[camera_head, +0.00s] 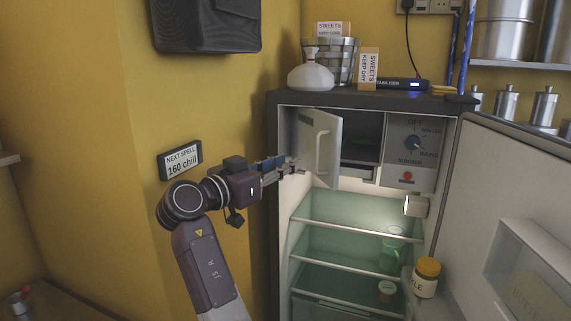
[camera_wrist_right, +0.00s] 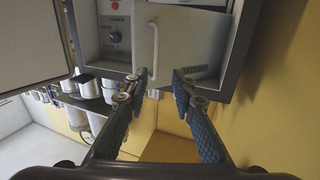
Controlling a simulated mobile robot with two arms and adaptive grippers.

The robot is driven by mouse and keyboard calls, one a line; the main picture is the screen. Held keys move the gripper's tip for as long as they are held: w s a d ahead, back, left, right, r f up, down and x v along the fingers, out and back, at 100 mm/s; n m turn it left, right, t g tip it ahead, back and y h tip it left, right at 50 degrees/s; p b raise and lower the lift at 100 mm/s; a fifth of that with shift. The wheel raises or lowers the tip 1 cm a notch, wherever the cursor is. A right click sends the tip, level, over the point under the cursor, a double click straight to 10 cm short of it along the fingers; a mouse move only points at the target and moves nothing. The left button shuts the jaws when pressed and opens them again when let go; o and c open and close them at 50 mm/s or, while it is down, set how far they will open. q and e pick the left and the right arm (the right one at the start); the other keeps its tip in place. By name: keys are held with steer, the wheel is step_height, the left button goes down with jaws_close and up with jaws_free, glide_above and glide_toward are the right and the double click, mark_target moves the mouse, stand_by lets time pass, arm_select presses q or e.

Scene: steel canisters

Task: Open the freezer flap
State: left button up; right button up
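The white freezer flap (camera_head: 309,158) is at the upper left of the open fridge. It stands ajar, its right edge swung outward, with the dark freezer compartment (camera_head: 362,140) showing to its right. Its pale bar handle (camera_head: 322,151) is near the right edge. My right gripper (camera_head: 293,165) is at the flap's lower left in the head view. In the right wrist view, the flap (camera_wrist_right: 195,48) and handle (camera_wrist_right: 154,48) are ahead, beyond the fingertips. My right gripper (camera_wrist_right: 160,80) is open there, with nothing between its fingers. My left gripper is not in view.
The fridge door (camera_head: 500,190) stands wide open on the right. A dial panel (camera_head: 408,155) is right of the compartment. The yellow wall (camera_head: 130,100) is close on the left.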

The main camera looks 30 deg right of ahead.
steer(key=shift+d+m, duration=0.15)
steer(key=shift+m, duration=0.15)
steer(key=c, duration=0.5)
steer(key=shift+s+d+r+m+p, duration=0.15)
steer(key=shift+d+m+p, duration=0.05)
steer(key=shift+m+p, duration=0.4)
jaws_close()
steer(key=m+t+y+p, duration=0.1)
steer(key=m+t+p, duration=0.1)
steer(key=m+p, duration=1.1)
glide_toward(329, 150)
steer(key=shift+m, duration=0.9)
steer(key=b+x, duration=0.2)
steer(key=x, duration=0.2)
steer(key=shift+r, duration=0.2)
steer(key=shift+w+d+f, duration=0.2)
steer(key=shift+w+d, duration=0.15)
steer(key=shift+d, duration=0.3)
